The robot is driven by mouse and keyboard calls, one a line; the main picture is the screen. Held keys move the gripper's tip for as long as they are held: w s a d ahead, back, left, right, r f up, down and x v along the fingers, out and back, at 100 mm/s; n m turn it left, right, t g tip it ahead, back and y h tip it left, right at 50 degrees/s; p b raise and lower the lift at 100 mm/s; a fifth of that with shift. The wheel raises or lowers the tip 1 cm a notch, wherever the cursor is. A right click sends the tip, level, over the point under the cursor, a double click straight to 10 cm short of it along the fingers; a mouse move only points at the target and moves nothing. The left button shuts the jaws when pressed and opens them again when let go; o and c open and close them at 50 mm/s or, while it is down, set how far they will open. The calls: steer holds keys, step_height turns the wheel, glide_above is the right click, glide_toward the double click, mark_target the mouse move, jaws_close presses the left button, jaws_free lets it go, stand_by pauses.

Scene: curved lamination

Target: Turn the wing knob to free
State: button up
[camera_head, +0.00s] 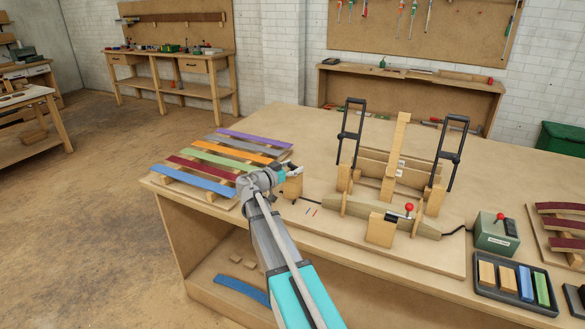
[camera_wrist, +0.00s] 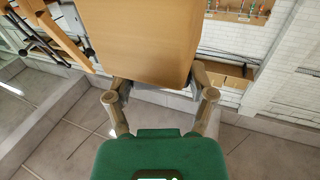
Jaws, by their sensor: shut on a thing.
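My gripper (camera_head: 290,170) is over the left part of the workbench, beside the coloured strips. It is shut on a wooden piece (camera_head: 293,186), just below and in front of it. In the wrist view the wooden piece (camera_wrist: 140,35) looks broad and flat, with my gripper's two fingers (camera_wrist: 158,88) at its near edge. The exact contact is partly hidden. I cannot make out a wing knob. A wooden bending jig (camera_head: 400,150) with two black lever clamps stands to the right. A red-ball lever (camera_head: 409,207) stands at the jig's front.
Coloured strips (camera_head: 225,160) lie on slats at the left. A green box (camera_head: 496,234) with a red-topped lever and a dark tray (camera_head: 515,297) of coloured blocks are at the right. Bare bench top (camera_head: 300,125) shows behind my gripper.

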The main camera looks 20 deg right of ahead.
steer(key=shift+t, duration=0.3)
steer(key=shift+s+n+t+y, duration=0.1)
steer(key=shift+n+t+y, duration=0.6)
steer(key=shift+n+t, duration=0.65)
steer(key=shift+n+t+y, duration=0.85)
steer(key=shift+t+y, duration=0.05)
steer(key=shift+t, duration=0.55)
steer(key=o, duration=1.1)
steer(key=shift+a, duration=0.1)
steer(key=v, duration=1.1)
steer(key=shift+s+a, duration=0.2)
steer(key=shift+a, duration=0.15)
